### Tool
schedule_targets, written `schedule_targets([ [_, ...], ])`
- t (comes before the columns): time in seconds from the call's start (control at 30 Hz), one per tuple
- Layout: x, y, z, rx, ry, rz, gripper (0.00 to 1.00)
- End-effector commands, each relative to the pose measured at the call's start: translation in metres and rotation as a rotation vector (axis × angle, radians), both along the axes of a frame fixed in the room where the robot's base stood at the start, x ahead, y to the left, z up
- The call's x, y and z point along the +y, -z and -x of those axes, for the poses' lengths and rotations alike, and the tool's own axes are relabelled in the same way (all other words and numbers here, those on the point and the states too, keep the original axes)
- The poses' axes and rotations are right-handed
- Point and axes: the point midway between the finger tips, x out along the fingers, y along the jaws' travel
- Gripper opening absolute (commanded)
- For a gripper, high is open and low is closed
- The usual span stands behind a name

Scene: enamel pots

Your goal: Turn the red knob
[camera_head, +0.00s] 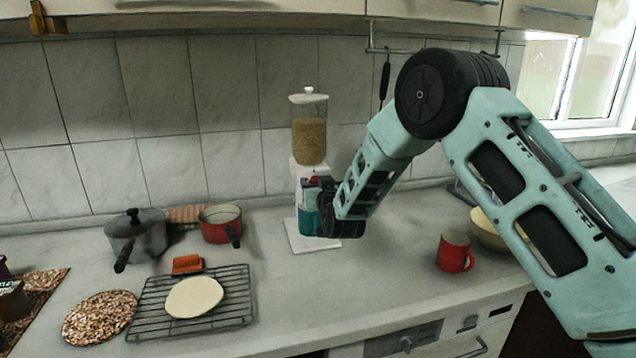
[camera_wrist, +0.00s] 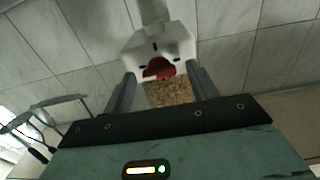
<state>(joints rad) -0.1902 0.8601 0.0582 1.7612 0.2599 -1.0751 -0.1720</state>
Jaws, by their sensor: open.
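The red knob (camera_wrist: 158,68) is on the front of a white dispenser (camera_wrist: 160,45). In the wrist view it lies between the two fingers of my gripper (camera_wrist: 160,73), which is open, with a finger on either side. I cannot tell whether either finger touches the knob. In the head view the dispenser (camera_head: 309,98) stands upright near the back wall with a clear hopper of grain. My gripper (camera_head: 313,192) is at its front, below the hopper, and only a small bit of the red knob (camera_head: 314,179) shows there.
A red mug (camera_head: 455,252) and a cream bowl (camera_head: 488,232) stand to the right. To the left are a grey pot (camera_head: 137,238), a red saucepan (camera_head: 221,226) and a wire rack (camera_head: 240,297) bearing a pale round disc. The counter in front of the dispenser is clear.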

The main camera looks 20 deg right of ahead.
Motion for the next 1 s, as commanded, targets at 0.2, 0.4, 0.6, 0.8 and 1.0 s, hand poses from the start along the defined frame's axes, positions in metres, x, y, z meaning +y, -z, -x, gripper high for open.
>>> schedule_targets([
  [0.2,0.0000,0.0003,0.0003,0.001,0.000,0.000,0.39],
  [0.4,0.0001,0.0004,0.0004,0.001,0.000,0.000,0.13],
  [0.6,-0.0004,0.0021,0.0005,0.000,0.001,-0.022,0.14],
  [0.8,-0.0007,0.0050,0.0007,0.000,0.001,-0.107,0.14],
  [1.0,-0.0017,0.0076,0.0008,-0.002,0.001,-0.264,0.14],
])
